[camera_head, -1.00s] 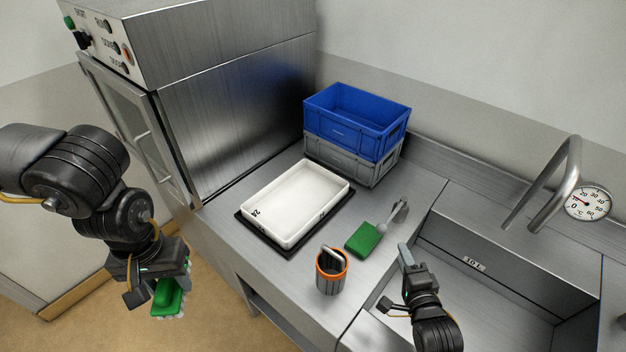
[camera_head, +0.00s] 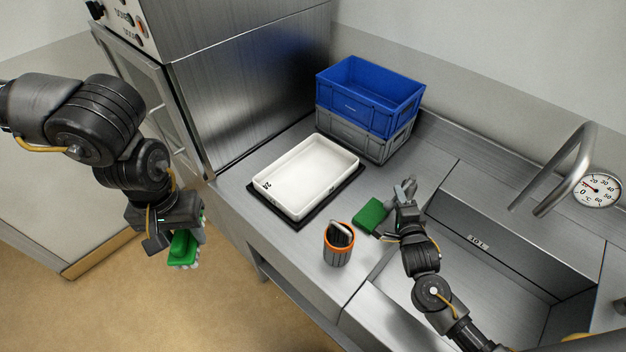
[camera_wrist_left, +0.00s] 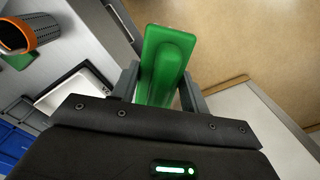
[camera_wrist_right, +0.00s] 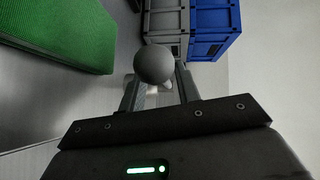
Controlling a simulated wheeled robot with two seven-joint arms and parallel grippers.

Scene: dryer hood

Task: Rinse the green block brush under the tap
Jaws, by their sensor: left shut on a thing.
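A green block brush (camera_head: 184,250) with pale bristles is held in my left gripper (camera_head: 188,232), over the floor to the left of the counter. In the left wrist view the green brush (camera_wrist_left: 165,60) sits between the two fingers. My right gripper (camera_head: 406,190) is low over the counter by the sink edge, its fingers apart. In the right wrist view a grey ball-shaped knob (camera_wrist_right: 153,64) shows between the open fingers (camera_wrist_right: 158,88); contact cannot be told. The tap (camera_head: 568,175) arches over the sink (camera_head: 450,300) at the right. No water is visible.
A second green block (camera_head: 371,215) lies on the counter next to my right gripper. An orange-rimmed cup (camera_head: 338,245), a white tray (camera_head: 300,180) and stacked blue (camera_head: 368,98) and grey (camera_head: 365,138) crates stand nearby. A dial gauge (camera_head: 597,190) is behind the tap.

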